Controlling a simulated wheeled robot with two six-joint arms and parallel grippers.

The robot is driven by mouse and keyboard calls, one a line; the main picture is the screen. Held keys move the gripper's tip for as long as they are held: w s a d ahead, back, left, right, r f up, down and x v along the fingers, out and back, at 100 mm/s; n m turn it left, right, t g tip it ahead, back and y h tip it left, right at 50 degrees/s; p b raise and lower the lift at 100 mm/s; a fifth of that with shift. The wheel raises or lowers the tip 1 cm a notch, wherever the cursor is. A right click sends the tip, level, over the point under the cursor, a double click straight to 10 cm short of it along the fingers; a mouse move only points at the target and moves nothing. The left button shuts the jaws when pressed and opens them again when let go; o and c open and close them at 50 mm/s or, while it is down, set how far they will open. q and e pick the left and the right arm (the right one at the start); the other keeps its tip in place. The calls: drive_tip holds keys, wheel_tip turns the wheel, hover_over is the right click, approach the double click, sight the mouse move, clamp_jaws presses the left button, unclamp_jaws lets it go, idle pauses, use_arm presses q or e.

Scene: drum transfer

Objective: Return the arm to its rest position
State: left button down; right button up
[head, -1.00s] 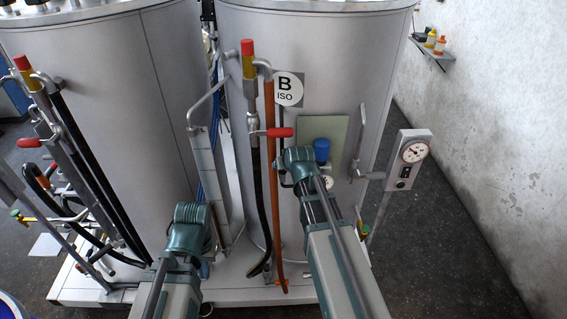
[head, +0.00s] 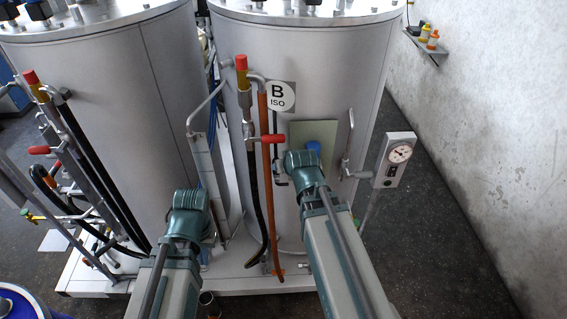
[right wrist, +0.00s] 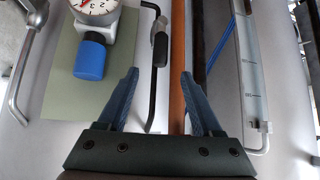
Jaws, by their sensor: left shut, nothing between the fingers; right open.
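My left arm stands in the lower left of the head view, and its gripper (head: 190,208) is mostly hidden by the teal wrist. It is shut with nothing in it, in front of the gap between two grey tanks. My right wrist is in front of the B ISO tank (head: 345,95), over a green plate with a blue knob (head: 313,149). In the right wrist view my right gripper (right wrist: 158,85) is open and empty. Its fingers point towards the tank front, with the blue knob (right wrist: 89,60) left of them and an orange pipe (right wrist: 178,60) showing between them.
A red-handled valve (head: 272,139) and an orange hose (head: 267,190) stand beside my right wrist. A gauge box (head: 394,160) stands right of the tank. Pipes and black hoses crowd the left tank (head: 105,110). A blue drum rim (head: 20,300) shows at lower left. The floor at right is clear.

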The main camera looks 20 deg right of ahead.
drive_tip(key=s+a+f+n+g+b, duration=0.2)
drive_tip(key=s+a+f+g+b, duration=0.2)
drive_tip(key=s+a+f+b, duration=0.4)
drive_tip(key=s+a+f+n+g+b, duration=0.2)
drive_tip(key=s+a+f+g+b, duration=0.3)
drive_tip(key=s+a+f+b, duration=0.3)
drive_tip(key=s+a+f, duration=0.1)
drive_tip(key=s+f, duration=0.2)
drive_tip(key=f, duration=0.3)
drive_tip(key=shift+s+a+f+n+h, duration=0.3)
drive_tip(key=shift+n+h, duration=0.1)
